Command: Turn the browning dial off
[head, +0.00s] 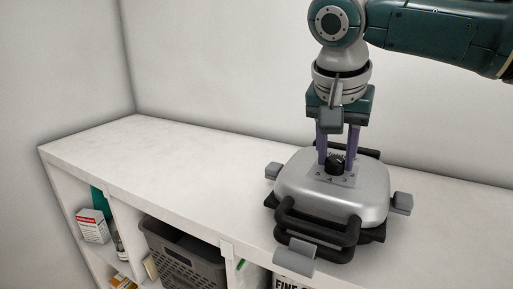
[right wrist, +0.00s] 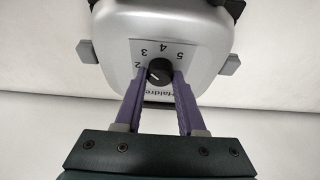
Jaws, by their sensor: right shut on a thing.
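A silver waffle-maker-like appliance (head: 350,195) with black handles stands on the white counter. Its black browning dial (head: 336,163) sits on a grey numbered plate on top of the lid. In the right wrist view the dial (right wrist: 159,70) has the numbers 2, 3, 4 and 5 showing around it; the rest of the scale is hidden by the fingers. My right gripper (head: 336,168) points down from above, with its purple fingers on both sides of the dial, shut on it. It also shows in the right wrist view (right wrist: 159,75). My left gripper is out of view.
The white counter (head: 150,150) is clear to the left of the appliance. A wall stands behind it. Shelves below hold a grey basket (head: 180,262), a red-and-white box (head: 92,226) and other items. Grey tabs (head: 295,257) stick out around the appliance.

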